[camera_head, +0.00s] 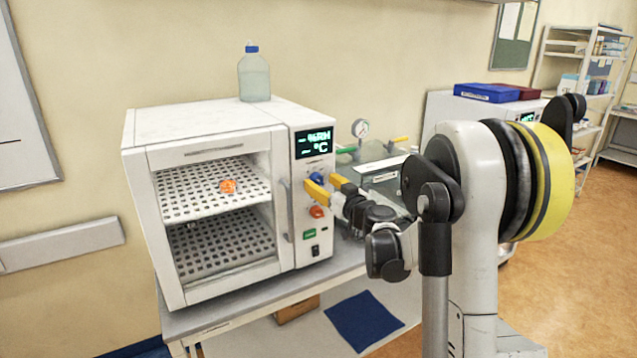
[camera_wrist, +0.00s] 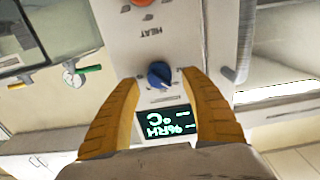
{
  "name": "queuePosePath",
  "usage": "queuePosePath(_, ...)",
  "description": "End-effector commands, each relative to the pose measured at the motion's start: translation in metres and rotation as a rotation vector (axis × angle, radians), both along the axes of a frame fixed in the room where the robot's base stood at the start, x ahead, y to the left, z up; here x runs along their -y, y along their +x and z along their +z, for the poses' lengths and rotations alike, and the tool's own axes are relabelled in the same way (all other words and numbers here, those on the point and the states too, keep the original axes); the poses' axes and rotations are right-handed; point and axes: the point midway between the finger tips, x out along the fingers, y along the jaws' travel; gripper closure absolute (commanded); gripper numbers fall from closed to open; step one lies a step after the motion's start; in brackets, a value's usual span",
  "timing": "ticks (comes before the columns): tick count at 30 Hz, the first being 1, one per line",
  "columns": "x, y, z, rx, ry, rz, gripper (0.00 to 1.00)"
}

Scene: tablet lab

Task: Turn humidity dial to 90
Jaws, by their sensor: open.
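The white chamber (camera_head: 205,135) carries a control panel with a dark display (camera_head: 314,143) showing %RH and °C; the digits are unclear. A blue dial (camera_head: 317,178) sits below the display, partly hidden by my gripper (camera_head: 320,184). In the wrist view the panel appears upside down, with the blue dial (camera_wrist: 160,74) between the yellow fingertips of my gripper (camera_wrist: 160,77). My gripper is open, with a visible gap on both sides of the dial. The dial's setting cannot be read.
An orange knob (camera_head: 317,212) sits below the blue dial, near a HEAT label in the wrist view. A green switch (camera_head: 309,234) and a black switch (camera_head: 315,250) are lower. The chamber handle (camera_head: 286,209) stands left of the panel. A gauge (camera_head: 360,128) stands behind right.

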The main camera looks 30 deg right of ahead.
Motion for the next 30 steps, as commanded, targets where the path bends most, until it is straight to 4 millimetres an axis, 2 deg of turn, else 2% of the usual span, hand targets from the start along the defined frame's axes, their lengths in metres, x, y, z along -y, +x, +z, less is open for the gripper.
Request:
queuePosePath(6, -0.001, 0.017, 0.000, 0.000, 0.000, 0.001, 0.46)
queuePosePath(14, -0.001, 0.018, 0.000, 0.000, 0.000, 0.000, 0.46)
queuePosePath(19, -0.001, 0.018, 0.000, 0.000, 0.000, 0.001, 0.97)
queuePosePath(20, -0.001, 0.018, 0.000, 0.000, 0.000, 0.001, 1.00)
queuePosePath(30, -0.001, 0.018, 0.000, -0.001, 0.039, 0.001, 1.00)
